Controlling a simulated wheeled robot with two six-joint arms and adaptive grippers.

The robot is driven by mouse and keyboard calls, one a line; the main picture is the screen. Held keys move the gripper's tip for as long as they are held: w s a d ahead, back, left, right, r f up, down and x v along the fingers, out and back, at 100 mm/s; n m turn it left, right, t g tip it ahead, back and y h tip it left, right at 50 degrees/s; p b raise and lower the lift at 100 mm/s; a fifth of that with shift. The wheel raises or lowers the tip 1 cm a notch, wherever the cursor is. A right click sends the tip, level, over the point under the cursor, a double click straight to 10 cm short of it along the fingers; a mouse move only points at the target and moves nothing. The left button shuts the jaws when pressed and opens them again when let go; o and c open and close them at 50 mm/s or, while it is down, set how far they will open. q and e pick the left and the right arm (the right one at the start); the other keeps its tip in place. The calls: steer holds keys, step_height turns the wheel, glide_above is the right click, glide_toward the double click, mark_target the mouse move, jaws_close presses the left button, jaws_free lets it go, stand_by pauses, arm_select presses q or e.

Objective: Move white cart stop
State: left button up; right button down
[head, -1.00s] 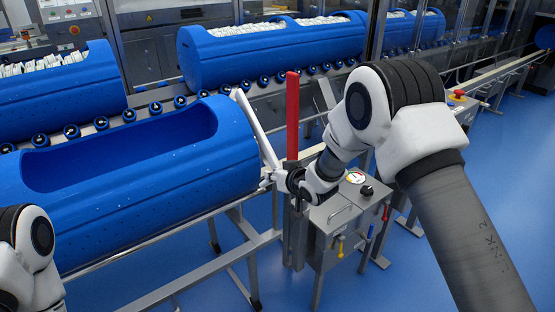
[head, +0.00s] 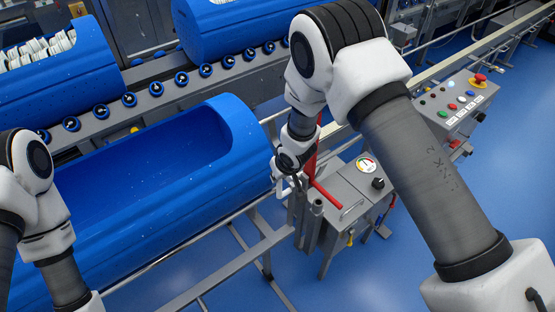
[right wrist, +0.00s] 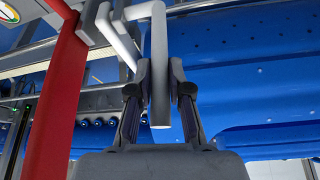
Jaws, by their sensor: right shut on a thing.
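The white cart stop (right wrist: 158,60) is a pale bent bar in the right wrist view, with its rounded end pointing down between my fingers. My right gripper (right wrist: 160,80) is shut on it, one finger on each side.
The near blue tub (head: 190,205) lies open and empty-looking beside my right gripper. A red bar (head: 327,194) stands close by, also large in the right wrist view (right wrist: 57,95). The control box (head: 350,190) has a gauge. Black-and-blue rollers (head: 167,85) line the rail behind.

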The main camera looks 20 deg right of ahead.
stand_by(0.4)
steer(key=c, duration=1.3)
jaws_free()
steer(key=shift+o, duration=1)
steer(key=shift+w, duration=0.15)
steer(key=v, duration=1.1)
steer(key=shift+r, duration=0.4)
steer(key=shift+s, duration=0.2)
